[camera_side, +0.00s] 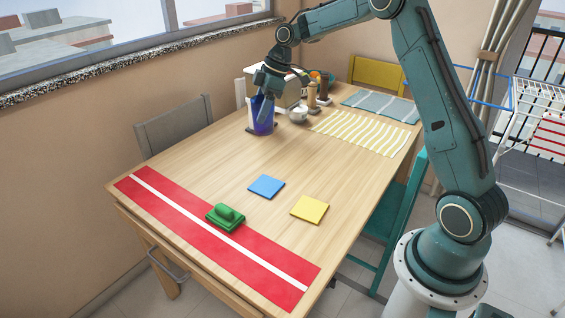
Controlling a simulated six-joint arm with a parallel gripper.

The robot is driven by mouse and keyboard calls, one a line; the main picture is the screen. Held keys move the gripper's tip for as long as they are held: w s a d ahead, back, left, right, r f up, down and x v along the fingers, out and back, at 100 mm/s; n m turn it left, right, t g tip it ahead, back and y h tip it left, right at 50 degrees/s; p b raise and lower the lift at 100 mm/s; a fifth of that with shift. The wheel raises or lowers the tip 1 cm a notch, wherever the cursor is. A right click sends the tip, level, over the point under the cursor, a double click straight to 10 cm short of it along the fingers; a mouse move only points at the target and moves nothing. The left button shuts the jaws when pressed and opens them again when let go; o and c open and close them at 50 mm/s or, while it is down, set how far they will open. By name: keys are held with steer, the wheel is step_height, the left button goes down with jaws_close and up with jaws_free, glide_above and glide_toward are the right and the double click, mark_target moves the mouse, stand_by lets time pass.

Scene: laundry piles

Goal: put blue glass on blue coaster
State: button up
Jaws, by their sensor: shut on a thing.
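The blue glass (262,126) is at the far left part of the table, dark blue and upright. My gripper (265,100) reaches down to it from above and is shut on its rim. I cannot tell whether the glass's base touches the table. The blue coaster (266,186) is a flat square lying bare on the wood, nearer the camera than the glass and apart from it.
A yellow coaster (310,209) lies right of the blue one. A green object (226,216) sits on the red runner (160,199). A white teapot (298,114) and brown mills (313,97) stand right of the glass. Bare wood separates glass and blue coaster.

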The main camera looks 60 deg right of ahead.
step_height(320, 180, down, 16)
steer(key=shift+r, duration=0.15)
stand_by(0.5)
steer(key=shift+f, duration=2.15)
steer(key=shift+f, duration=0.1)
steer(key=o, duration=1.1)
